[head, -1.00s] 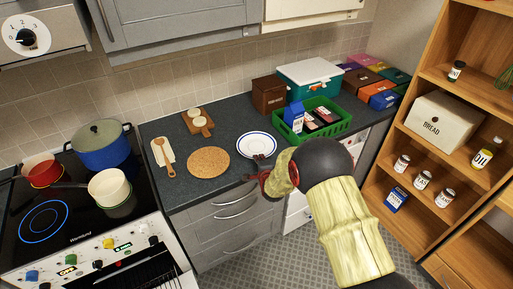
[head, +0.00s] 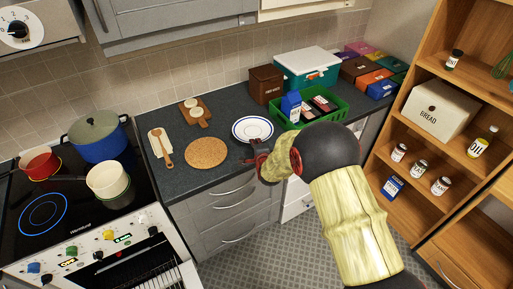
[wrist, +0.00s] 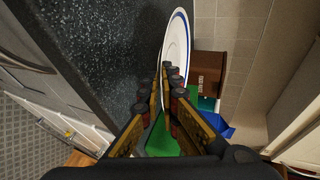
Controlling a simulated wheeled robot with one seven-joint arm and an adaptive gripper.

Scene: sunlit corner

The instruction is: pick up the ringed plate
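The ringed plate (head: 252,128), white with a blue ring near its rim, is at the right part of the dark counter (head: 225,172), between the round cork mat and the green crate. My gripper (head: 258,151) is at its near edge. In the wrist view, the plate (wrist: 178,40) shows nearly edge-on, with its rim between the two fingers of my gripper (wrist: 171,82), which are closed on it. The plate seems slightly raised from the counter, but the gap under it is hard to see. The fingers hide part of the rim.
A round cork mat (head: 206,153) lies left of the plate. The green crate (head: 338,107) with packages stands close on its right, and a brown box (head: 266,84) behind it. The stove with pots is at far left, and an open shelf (head: 428,145) is at right.

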